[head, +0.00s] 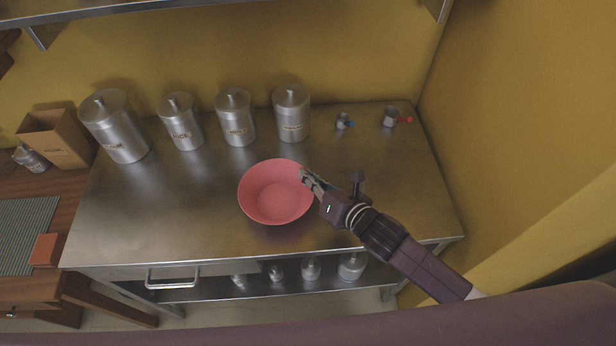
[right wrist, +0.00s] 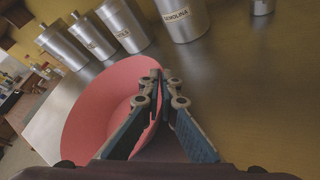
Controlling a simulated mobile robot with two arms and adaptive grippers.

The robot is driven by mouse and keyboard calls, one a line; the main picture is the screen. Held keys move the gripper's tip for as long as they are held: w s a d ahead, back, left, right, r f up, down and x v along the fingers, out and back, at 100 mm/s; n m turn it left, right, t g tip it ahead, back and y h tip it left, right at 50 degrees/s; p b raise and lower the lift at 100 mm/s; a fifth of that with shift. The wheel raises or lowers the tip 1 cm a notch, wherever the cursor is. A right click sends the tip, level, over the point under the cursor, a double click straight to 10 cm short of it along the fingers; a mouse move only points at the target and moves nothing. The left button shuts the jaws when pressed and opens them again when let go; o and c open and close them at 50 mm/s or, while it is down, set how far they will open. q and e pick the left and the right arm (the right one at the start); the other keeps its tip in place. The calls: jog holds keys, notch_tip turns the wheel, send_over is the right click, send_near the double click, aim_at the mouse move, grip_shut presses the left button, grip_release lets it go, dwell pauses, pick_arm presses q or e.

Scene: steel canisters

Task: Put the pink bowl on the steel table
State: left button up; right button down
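The pink bowl (head: 272,195) is upright at the middle of the steel table (head: 190,225), on it or just above it; I cannot tell which. My right gripper (head: 306,176) is at the bowl's right rim. In the right wrist view the pink bowl (right wrist: 105,105) fills the left middle, and the fingers of my right gripper (right wrist: 161,75) are close together with the rim between them, one finger inside the bowl and one outside. My left gripper is not in view.
Several steel canisters (head: 236,120) stand along the back of the table. A small metal cup (head: 391,117) with a red handle and a smaller one (head: 343,122) with blue stand at the back right. A wooden counter (head: 62,200) adjoins at left. The table's right front is clear.

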jog(key=shift+f, duration=0.25)
jog(key=c, duration=2.2)
grip_release()
jog(key=shift+o, duration=0.2)
jog(key=b+v, duration=0.1)
jog(key=v, duration=0.9)
jog(key=shift+s+d, duration=0.1)
jog(key=shift+v, duration=0.9)
jog(key=shift+r, duration=0.1)
